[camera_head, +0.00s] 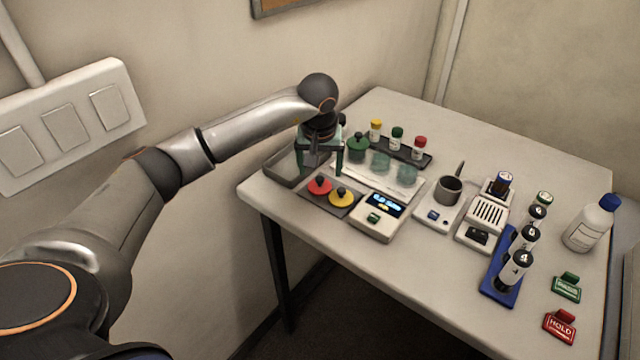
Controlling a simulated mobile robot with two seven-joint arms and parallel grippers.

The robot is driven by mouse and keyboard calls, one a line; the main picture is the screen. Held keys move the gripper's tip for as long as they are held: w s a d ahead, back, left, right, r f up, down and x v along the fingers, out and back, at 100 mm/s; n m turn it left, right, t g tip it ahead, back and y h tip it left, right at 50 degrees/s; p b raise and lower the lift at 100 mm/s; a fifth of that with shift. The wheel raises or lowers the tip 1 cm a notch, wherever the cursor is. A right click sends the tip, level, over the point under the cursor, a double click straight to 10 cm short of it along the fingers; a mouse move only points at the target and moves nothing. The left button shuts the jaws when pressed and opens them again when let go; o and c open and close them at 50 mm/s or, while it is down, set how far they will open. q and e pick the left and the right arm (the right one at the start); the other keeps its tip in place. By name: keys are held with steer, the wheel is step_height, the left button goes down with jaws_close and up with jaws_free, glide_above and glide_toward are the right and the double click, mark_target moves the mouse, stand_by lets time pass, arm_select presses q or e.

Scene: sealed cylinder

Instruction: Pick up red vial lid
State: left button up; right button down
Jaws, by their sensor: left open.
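A red round lid with a dark knob (319,187) lies on a dark flat pad (347,212) near the table's front left edge. A yellow lid of the same shape (341,198) lies close to its right. My left gripper (320,172) points down, open and empty, a little behind the red lid in the picture. Its fingers look apart from the lid, but the exact height is hard to tell. A small vial with a red cap (419,148) stands in a dark rack (428,161) farther back. My right gripper is not in view.
A grey tray (270,171) sits by the gripper. A scale (377,223) is right of the pad. A blue rack (493,284) holds several vials. The wall is close on the left.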

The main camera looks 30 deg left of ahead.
mark_target(320, 179)
arm_select(q)
steer(key=p+x, duration=0.1)
steer(key=x, duration=0.4)
steer(key=shift+a, duration=0.1)
steer(key=c, duration=1.1)
